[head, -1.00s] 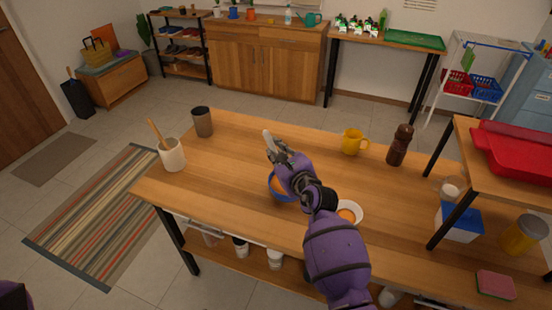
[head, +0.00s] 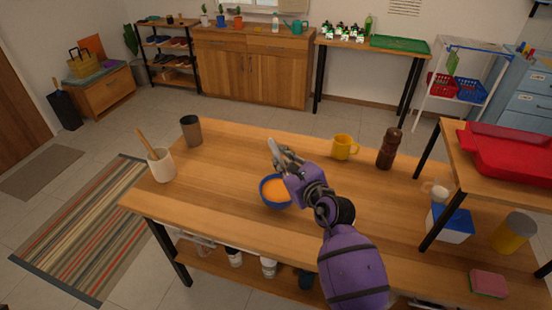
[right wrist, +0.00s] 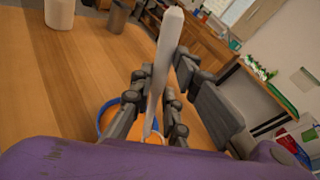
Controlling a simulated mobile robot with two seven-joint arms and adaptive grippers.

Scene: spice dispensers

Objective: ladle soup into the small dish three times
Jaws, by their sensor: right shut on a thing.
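A blue bowl (head: 265,196) of orange soup stands on the wooden table. Its blue rim also shows below the fingers in the right wrist view (right wrist: 104,112). My right gripper (head: 287,163) is at the bowl's upper right edge, shut on a pale ladle. The ladle's handle (right wrist: 165,55) sticks up between the fingers, and its top shows in the head view (head: 273,147). The ladle's cup is hidden, so I cannot tell whether it holds soup. The small dish is hidden behind my right arm in the head view. My left gripper is out of view.
A white utensil crock (head: 161,167) and a dark cup (head: 191,131) stand at the table's left. A yellow mug (head: 344,147) and a brown pepper mill (head: 388,149) stand at the back. A raised shelf with a red tray (head: 510,150) is at the right.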

